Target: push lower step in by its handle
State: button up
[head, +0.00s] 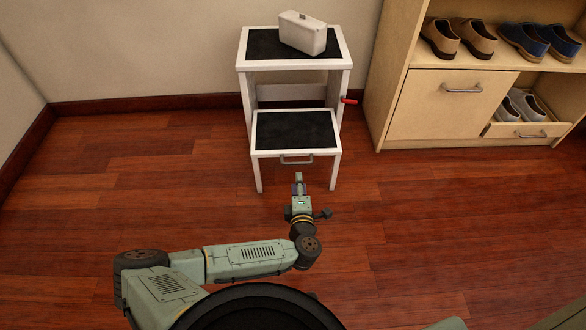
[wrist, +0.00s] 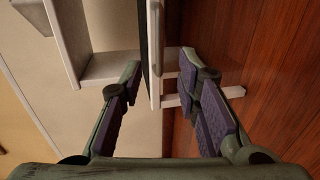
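The white step stool has a lower step (head: 296,132) with a black tread, standing out in front of the upper step. A grey bar handle (head: 297,161) is on the lower step's front edge. My gripper (head: 299,178) is low in front of the handle, apart from it in the head view. In the wrist view my gripper (wrist: 162,66) is open, its two fingers spread wide. The white front edge of the lower step (wrist: 156,85) shows between the fingers, seen turned on its side. I see nothing held, and cannot tell whether anything touches the handle.
A white case (head: 302,34) stands on the upper step (head: 262,44). A red lever (head: 348,100) sticks out from the stool's right side. A shoe cabinet (head: 440,104) with shoes and an open drawer (head: 528,130) stands at right. The wooden floor (head: 150,180) left of the stool is clear.

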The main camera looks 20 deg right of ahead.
aim_at(298, 163)
jog(key=b+x, duration=0.2)
jog(key=x, duration=0.8)
jog(key=shift+w+d+b, duration=0.2)
jog(key=shift+w+b, duration=0.05)
jog(key=shift+b, duration=0.15)
grip_shut()
